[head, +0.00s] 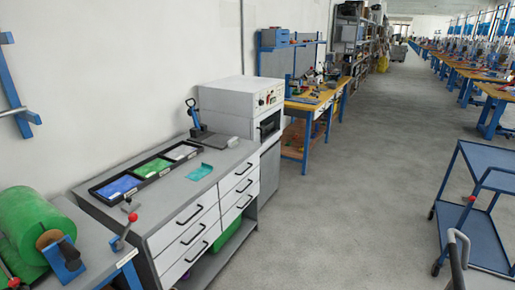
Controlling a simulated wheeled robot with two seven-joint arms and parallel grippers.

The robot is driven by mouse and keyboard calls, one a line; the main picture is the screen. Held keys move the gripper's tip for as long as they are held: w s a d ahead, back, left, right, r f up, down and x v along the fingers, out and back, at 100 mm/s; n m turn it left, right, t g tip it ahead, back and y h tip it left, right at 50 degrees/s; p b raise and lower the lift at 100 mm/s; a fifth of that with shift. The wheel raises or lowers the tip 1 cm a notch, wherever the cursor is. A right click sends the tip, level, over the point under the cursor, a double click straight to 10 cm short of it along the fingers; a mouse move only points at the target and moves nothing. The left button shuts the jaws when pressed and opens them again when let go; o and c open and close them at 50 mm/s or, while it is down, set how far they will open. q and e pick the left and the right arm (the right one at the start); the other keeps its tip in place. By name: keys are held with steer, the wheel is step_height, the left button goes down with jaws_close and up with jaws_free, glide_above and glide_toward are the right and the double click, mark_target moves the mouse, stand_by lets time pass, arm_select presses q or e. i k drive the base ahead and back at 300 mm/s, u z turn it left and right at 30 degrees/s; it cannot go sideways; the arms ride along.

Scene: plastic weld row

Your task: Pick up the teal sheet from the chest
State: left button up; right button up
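The teal sheet (199,173) lies on the grey top of the chest (221,178), to the right of a black tray. It looks thin, with one edge slightly raised or curled. Nothing covers it. The chest has white drawers with black handles, all shut.
The black tray (101,198) holds blue, green and white material. A lever tool (195,118) stands at the chest's back. A bench with a green roll (31,227) is at left. A white cabinet (232,97) stands beyond. A blue cart (482,200) is at right; floor between is clear.

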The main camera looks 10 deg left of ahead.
mark_target(205, 168)
steer(key=u, duration=0.2)
steer(key=i, duration=2.1)
steer(key=u, duration=0.75)
